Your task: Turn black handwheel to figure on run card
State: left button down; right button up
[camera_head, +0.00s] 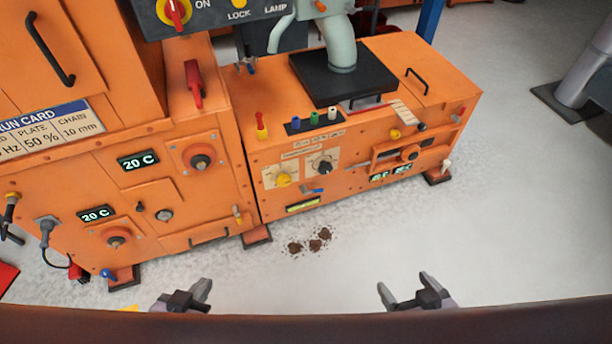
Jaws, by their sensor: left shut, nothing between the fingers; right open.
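The run card (45,128) is on the orange cabinet at the left, cut by the picture edge. It reads "PLATE 50 %" and "CHAIN 10 mm"; the first column ends in "Hz" with its figure cut off. I cannot tell for certain which is the handwheel. My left gripper (206,285) is shut and empty; my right gripper (404,282) is open. Both are low in front, apart from the machine.
A yellow knob (283,179) and a blue-handled lever (313,191) are near the black knob. Brown clumps (312,243) lie on the floor. Two displays (138,160) on the left cabinet read 20 C. The floor (510,210) at the right is clear.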

aim_at(324, 168)
jog(key=i+l, duration=0.15)
jog(key=l, duration=0.2)
jog(key=i+l, duration=0.15)
jog(key=l, duration=0.2)
jog(key=i+l+u, duration=0.1)
jog(key=l, duration=0.25)
jog(key=i+l, duration=0.2)
jog(key=l, duration=0.2)
jog(key=i+l, duration=0.15)
jog(key=l, duration=0.2)
jog(key=i+l+u, duration=0.1)
jog(key=l, duration=0.25)
jog(key=i+l, duration=0.2)
jog(key=l, duration=0.2)
